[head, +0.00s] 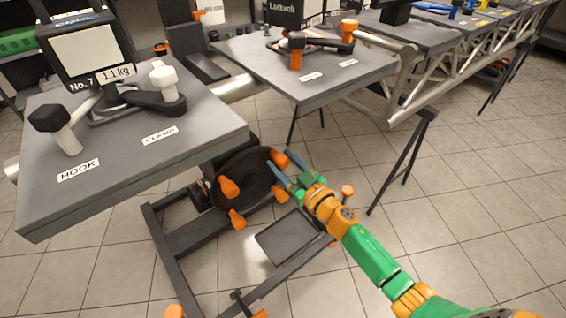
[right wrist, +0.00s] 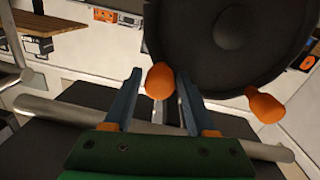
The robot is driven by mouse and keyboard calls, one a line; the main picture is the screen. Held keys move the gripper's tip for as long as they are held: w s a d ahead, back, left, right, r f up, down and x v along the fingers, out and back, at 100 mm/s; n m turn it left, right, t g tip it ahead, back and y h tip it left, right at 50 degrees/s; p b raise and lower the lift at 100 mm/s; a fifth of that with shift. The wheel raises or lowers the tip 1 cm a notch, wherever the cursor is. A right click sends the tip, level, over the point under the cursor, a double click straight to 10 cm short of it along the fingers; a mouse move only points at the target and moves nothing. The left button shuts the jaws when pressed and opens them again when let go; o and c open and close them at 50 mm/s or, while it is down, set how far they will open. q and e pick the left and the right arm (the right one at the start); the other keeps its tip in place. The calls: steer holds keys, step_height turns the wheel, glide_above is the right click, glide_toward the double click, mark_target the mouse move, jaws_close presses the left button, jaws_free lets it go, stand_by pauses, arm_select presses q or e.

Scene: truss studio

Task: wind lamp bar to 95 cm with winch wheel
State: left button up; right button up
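The winch wheel (head: 243,176), a black disc with several orange knobs, is mounted on a dark floor frame below the left table. My right gripper (head: 281,170) comes from the lower right and reaches the wheel's right side. In the right wrist view the wheel (right wrist: 230,35) fills the upper right. An orange knob (right wrist: 160,80) shows between the tips of my right gripper (right wrist: 158,76), which is open, with small gaps beside the knob. Another knob (right wrist: 265,106) is right of the fingers. I cannot pick out the lamp bar or a height reading. My left gripper is out of view.
The left table (head: 215,130) with HOOK and CLAMP labels overhangs near the wheel. A second grey table (head: 335,85) stands behind. A metal truss (head: 470,72) runs at the right. The dark frame (head: 170,255) surrounds the wheel's foot. Tiled floor (head: 470,200) is clear at right.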

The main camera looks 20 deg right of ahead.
jaws_close()
steer(key=shift+f, duration=0.1)
stand_by(1.1)
